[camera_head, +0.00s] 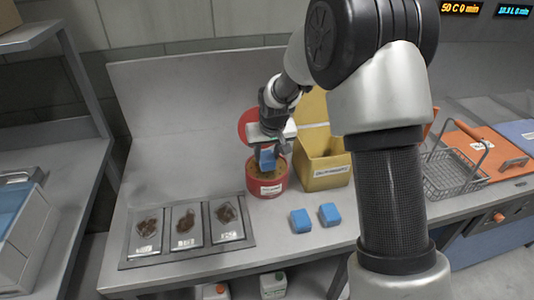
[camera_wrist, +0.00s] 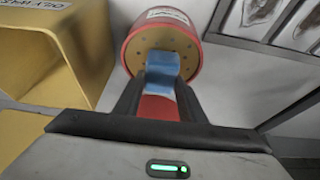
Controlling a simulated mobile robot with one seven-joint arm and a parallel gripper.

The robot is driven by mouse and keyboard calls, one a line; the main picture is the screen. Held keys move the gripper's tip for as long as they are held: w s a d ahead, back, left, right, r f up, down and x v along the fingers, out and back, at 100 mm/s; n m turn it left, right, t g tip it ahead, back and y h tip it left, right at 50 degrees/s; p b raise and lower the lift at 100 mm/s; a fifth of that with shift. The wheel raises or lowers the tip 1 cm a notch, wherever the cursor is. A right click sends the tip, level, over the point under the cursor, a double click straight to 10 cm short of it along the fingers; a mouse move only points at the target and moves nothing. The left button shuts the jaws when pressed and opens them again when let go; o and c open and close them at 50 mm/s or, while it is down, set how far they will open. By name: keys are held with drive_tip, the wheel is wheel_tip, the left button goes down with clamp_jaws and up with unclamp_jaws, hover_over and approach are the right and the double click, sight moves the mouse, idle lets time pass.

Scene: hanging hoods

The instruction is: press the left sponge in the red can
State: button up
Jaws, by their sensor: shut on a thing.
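My gripper (camera_head: 268,146) is shut on a blue sponge (camera_head: 267,160) and holds it over the mouth of the red can (camera_head: 267,189). In the wrist view the fingers (camera_wrist: 160,92) grip the sponge (camera_wrist: 162,68) at its near end. Its far end overlaps the tan, holed disc inside the can (camera_wrist: 190,72); I cannot tell whether it touches. The can stands upright on the counter with a white label on its front. Two more blue sponges, a left one (camera_head: 300,221) and a right one (camera_head: 329,214), lie on the counter to the right of the can.
A yellow open box (camera_head: 325,177) stands close to the can's right. A red round lid (camera_head: 246,121) shows behind the can. A grey tray (camera_head: 128,257) with three dark-patterned cards lies front left. A wire basket (camera_head: 455,178) stands at right, beyond my arm.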

sight(268, 157)
drive_tip(key=shift+f+b, duration=0.6)
idle(1.6)
drive_tip(key=shift+r, duration=0.15)
drive_tip(key=shift+r+p, duration=2.05)
drive_tip(key=shift+r, duration=1.4)
drive_tip(key=shift+d, duration=0.1)
